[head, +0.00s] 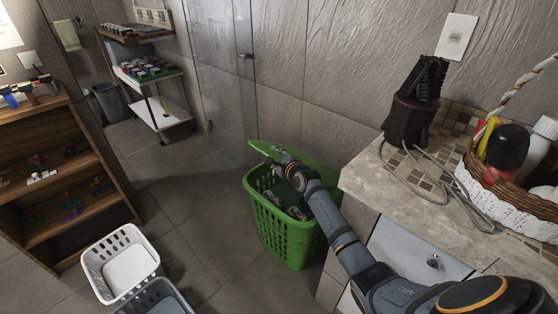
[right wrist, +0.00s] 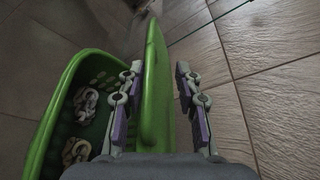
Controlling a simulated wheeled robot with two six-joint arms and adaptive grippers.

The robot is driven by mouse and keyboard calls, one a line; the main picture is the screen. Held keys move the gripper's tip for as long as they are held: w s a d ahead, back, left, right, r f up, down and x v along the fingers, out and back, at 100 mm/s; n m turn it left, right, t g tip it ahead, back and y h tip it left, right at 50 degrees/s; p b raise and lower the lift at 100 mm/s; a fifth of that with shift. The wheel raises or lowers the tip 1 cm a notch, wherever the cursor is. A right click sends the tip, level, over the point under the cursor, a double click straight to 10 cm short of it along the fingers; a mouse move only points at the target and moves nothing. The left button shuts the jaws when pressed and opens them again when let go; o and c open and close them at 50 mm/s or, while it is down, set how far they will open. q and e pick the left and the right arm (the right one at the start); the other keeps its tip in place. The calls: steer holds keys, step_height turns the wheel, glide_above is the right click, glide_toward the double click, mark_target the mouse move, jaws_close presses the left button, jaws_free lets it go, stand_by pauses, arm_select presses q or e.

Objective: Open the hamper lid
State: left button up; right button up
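The green hamper (head: 268,218) stands on the floor beside the counter, with slotted walls. Its lid (head: 317,170) is raised and tilted, so part of the inside shows. The lid stands edge-on in the right wrist view (right wrist: 155,88), with the open hamper (right wrist: 45,125) to its left. My right gripper (head: 276,157) is at the lid in the head view. In the right wrist view its fingers (right wrist: 158,92) are open on either side of the lid, with a clear gap on the right side. Pale items (right wrist: 82,105) lie inside the hamper. My left gripper is not in view.
A stone-topped counter (head: 375,185) stands close to the right of the hamper, with a basket (head: 505,205) and a dark cord-bearing device (head: 412,115) on it. A white basket (head: 100,258) is at lower left. A glass panel (head: 225,80) stands behind.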

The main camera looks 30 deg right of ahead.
steer(key=v, duration=1.1)
steer(key=shift+s, duration=0.15)
